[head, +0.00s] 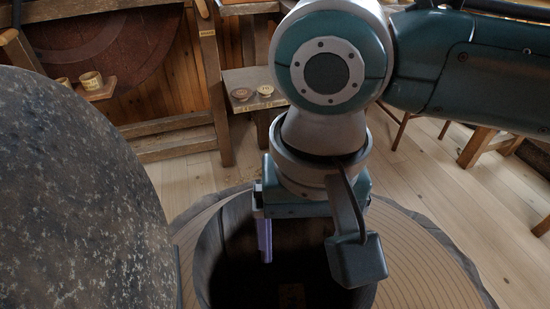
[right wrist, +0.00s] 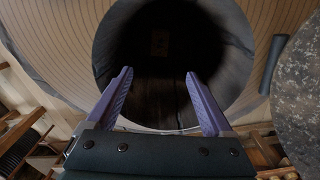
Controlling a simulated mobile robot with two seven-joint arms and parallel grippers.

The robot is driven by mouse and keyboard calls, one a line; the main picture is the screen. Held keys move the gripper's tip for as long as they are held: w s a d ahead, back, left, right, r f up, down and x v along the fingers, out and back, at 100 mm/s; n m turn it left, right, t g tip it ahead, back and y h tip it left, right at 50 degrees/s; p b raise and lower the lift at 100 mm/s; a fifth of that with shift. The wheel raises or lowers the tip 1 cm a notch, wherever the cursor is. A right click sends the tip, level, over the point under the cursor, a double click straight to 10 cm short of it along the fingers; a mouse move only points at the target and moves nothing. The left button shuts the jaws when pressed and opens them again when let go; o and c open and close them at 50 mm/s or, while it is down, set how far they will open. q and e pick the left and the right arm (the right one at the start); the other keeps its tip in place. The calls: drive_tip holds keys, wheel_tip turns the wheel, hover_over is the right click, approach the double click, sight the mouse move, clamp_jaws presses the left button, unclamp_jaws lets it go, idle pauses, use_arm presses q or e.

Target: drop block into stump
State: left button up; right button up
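The stump (head: 425,255) is a wide wooden round with ringed top and a dark, deep hollow. It also shows in the right wrist view (right wrist: 65,25). My right gripper (right wrist: 158,75) points down into the hollow's mouth, its two purple fingers spread apart with nothing between them. In the head view one finger of the right gripper (head: 300,250) shows; the wrist camera housing covers the other. A dim, small brownish block (head: 291,297) shows deep in the hollow, and faintly in the right wrist view (right wrist: 160,42); its details are lost in shadow. My left gripper is not visible.
A large speckled dark-grey rounded body (head: 80,200) fills the left, close to the stump's rim. Behind stand a wooden bench frame (head: 215,85) and a small shelf with two round dishes (head: 241,94). Plank floor (head: 420,160) lies open behind the stump.

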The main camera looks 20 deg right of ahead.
drive_tip(key=shift+o, duration=0.3)
wheel_tip(320, 180, up, 10)
drive_tip(key=p, duration=0.2)
drive_tip(key=shift+p, duration=0.3)
